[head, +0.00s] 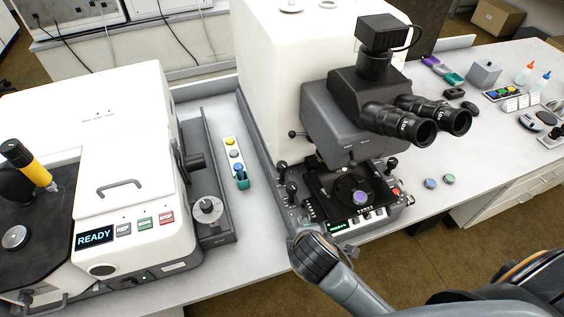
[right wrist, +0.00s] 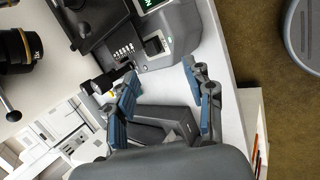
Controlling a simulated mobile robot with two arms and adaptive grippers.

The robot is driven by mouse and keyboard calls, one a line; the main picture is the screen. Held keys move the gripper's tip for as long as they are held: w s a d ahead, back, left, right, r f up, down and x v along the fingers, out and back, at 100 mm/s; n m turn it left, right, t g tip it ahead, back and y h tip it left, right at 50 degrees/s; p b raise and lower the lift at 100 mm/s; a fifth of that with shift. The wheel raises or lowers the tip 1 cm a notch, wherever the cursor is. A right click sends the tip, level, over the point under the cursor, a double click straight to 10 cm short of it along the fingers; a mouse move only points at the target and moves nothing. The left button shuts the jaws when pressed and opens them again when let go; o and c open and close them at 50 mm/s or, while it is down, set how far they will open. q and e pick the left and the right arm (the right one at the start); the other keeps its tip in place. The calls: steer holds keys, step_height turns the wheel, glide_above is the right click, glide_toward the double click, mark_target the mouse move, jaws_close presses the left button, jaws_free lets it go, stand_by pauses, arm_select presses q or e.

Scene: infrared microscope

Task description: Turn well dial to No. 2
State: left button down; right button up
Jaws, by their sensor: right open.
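The infrared microscope (head: 264,75) stands mid-bench with a display and buttons on its base front (head: 350,224). Dark knobs (head: 291,189) stick out at the left of its base. A round grey dial (head: 208,205) sits on a grey housing further left; I cannot tell which of these is the well dial, and no number is readable. My right gripper (right wrist: 165,107) is open and empty in the right wrist view, beside the microscope base (right wrist: 180,40). A black knob (right wrist: 108,81) lies just past its left finger. In the head view, my right wrist covers its fingers. My left gripper is not in view.
A white instrument (head: 130,150) showing READY fills the left of the bench.

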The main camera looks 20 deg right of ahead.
steer(key=w+a+r+n+t+h, duration=0.1)
steer(key=w+a+r+n+t, duration=0.15)
steer(key=w+n, duration=0.35)
steer(key=n+t+h, duration=0.1)
steer(key=n+t, duration=0.3)
steer(key=n, duration=0.6)
glide_toward(282, 165)
steer(key=shift+g, duration=0.25)
steer(key=p+x, duration=0.1)
steer(key=x, duration=0.9)
steer(key=shift+w+r+p, duration=0.15)
steer(key=shift+w+p, duration=0.1)
steer(key=shift+p, duration=0.1)
jaws_close()
